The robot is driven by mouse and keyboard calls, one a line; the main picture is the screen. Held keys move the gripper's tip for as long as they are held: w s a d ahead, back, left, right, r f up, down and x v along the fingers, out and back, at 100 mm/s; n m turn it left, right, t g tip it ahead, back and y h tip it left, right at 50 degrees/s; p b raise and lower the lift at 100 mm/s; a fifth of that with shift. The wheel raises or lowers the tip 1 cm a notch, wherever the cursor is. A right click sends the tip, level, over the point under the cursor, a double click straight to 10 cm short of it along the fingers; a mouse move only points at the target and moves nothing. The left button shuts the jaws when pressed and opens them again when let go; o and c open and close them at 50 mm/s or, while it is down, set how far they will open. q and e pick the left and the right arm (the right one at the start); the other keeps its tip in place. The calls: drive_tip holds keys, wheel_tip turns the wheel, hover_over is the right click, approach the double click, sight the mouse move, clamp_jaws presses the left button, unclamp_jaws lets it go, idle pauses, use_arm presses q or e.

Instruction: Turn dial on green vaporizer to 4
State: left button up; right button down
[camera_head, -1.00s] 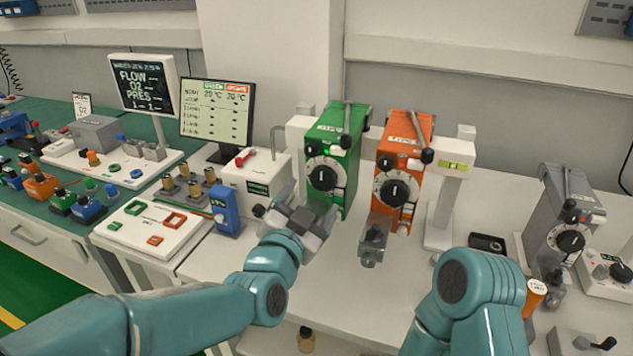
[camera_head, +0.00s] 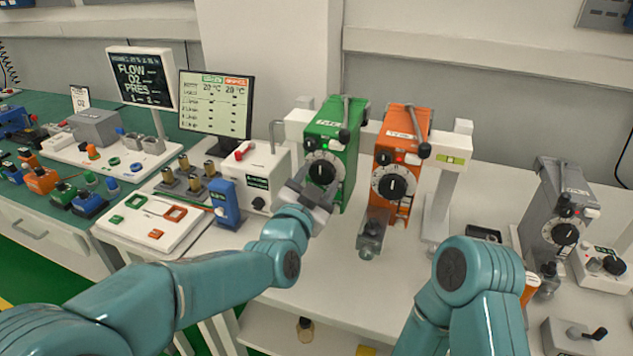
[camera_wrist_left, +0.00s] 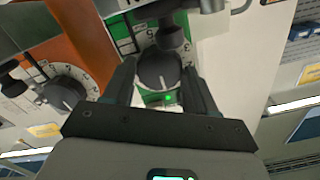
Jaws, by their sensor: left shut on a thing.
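My left gripper (camera_head: 314,190) is at the front of this dial. In the left wrist view the two dark fingers of the left gripper (camera_wrist_left: 160,88) are on either side of the black dial (camera_wrist_left: 158,68) and shut on it. The dial has a white pointer line, but I cannot read its number. The fingertips are partly hidden in the head view. My right gripper is not in view.
The orange vaporizer (camera_head: 401,150) stands close on the right with its own dial. A grey vaporizer (camera_head: 560,215) is farther right. A white box with a blue device (camera_head: 224,203) is to the left. The front of the bench (camera_head: 330,270) is clear.

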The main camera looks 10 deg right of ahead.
use_arm(q)
drive_tip(key=shift+f+n+b, duration=0.25)
drive_tip(key=shift+n+b, duration=1.55)
drive_tip(key=shift+b, duration=1.05)
drive_tip(key=shift+r+n+b, duration=0.2)
drive_tip(key=shift+n+b, duration=1.3)
drive_tip(key=shift+b, duration=0.1)
drive_tip(key=o, duration=1.1)
drive_tip(key=shift+w+d, duration=0.1)
drive_tip(key=shift+c, duration=0.2)
drive_tip(key=b+v, duration=0.2)
drive_tip(key=v, duration=1.4)
drive_tip(key=shift+a, duration=0.25)
